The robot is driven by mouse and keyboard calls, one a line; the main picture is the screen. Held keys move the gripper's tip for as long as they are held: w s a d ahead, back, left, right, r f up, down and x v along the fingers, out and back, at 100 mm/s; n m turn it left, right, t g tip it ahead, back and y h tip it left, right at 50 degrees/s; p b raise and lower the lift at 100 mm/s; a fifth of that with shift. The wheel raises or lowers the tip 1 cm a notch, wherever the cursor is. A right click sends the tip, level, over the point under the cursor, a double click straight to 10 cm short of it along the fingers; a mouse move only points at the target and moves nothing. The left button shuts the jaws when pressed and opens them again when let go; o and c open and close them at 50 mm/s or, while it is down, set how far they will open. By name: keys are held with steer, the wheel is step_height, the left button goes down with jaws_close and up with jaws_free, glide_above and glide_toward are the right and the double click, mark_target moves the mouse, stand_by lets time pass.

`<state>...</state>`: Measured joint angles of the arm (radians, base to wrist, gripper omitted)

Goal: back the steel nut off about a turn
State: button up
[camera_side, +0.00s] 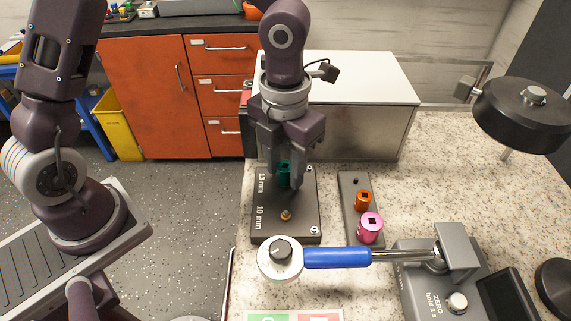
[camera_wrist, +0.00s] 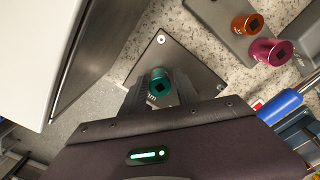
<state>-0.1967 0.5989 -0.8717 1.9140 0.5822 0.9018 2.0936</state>
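A dark plate (camera_side: 262,222) marked 13 mm and 10 mm lies on the bench; it also shows in the wrist view (camera_wrist: 168,53). A green socket (camera_side: 285,171) stands upright over the 13 mm end. My gripper (camera_side: 285,180) points down there with a finger on each side of the socket, and looks shut on it. In the wrist view the socket (camera_wrist: 160,85) sits between the fingertips, its square hole facing the camera. No steel nut shows; the area under the socket is hidden. A brass-coloured nut (camera_side: 286,215) sits at the 10 mm mark.
An orange socket (camera_side: 363,200) and a pink socket (camera_side: 370,228) stand on a dark rack (camera_side: 348,189) to the right. A blue-handled torque wrench (camera_side: 337,258) lies across the front, reaching a grey tester (camera_side: 420,285). A metal box (camera_side: 355,125) stands behind.

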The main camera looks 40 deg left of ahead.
steer(key=shift+c, duration=0.5)
jaws_close()
steer(key=n, duration=1.6)
steer(key=shift+o, duration=0.5)
jaws_free()
